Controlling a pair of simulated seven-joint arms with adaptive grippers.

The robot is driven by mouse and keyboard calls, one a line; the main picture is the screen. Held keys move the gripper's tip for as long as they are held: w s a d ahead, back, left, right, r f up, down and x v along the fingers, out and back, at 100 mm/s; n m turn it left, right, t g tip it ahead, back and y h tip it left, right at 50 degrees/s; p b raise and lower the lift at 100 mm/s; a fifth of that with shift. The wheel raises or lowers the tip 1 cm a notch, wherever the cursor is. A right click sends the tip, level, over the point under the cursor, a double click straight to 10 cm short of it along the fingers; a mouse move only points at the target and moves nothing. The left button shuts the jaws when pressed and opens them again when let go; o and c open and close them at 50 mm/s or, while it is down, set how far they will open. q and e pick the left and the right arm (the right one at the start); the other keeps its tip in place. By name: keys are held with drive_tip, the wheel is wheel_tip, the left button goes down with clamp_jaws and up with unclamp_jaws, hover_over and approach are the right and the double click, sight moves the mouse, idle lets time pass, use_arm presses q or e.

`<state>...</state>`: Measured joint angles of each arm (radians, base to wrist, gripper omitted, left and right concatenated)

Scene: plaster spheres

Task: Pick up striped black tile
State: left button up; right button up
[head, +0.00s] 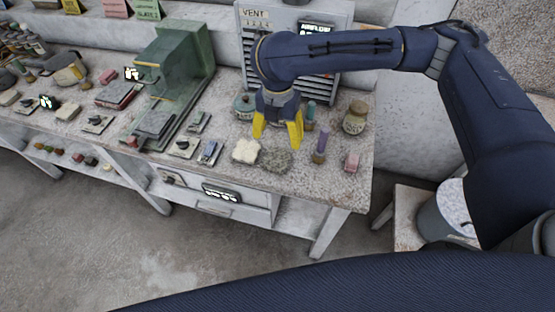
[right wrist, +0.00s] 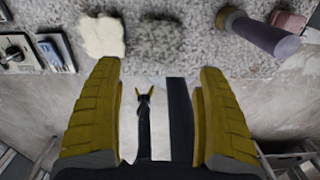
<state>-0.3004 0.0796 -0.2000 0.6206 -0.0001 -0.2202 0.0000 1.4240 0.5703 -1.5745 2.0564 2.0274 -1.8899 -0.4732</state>
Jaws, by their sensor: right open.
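The fingers also show wide apart in the right wrist view (right wrist: 160,72).
A cream sponge (head: 246,151) and a grey rough pad (head: 277,160) lie just below my right gripper. A purple-handled tool (head: 321,146) and a pink block (head: 351,162) are to the right. A green machine (head: 182,62) stands left. A vent panel (head: 331,82) stands behind.

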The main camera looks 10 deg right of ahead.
sight(277, 159)
drive_tip(key=shift+f, duration=3.5)
drive_tip(key=shift+w+f, duration=0.15)
drive_tip(key=shift+f, duration=1.1)
drive_tip(key=shift+w+f, duration=0.15)
drive_tip(key=shift+f, duration=1.05)
drive_tip(key=shift+c, duration=0.3)
drive_tip(key=c, duration=1.1)
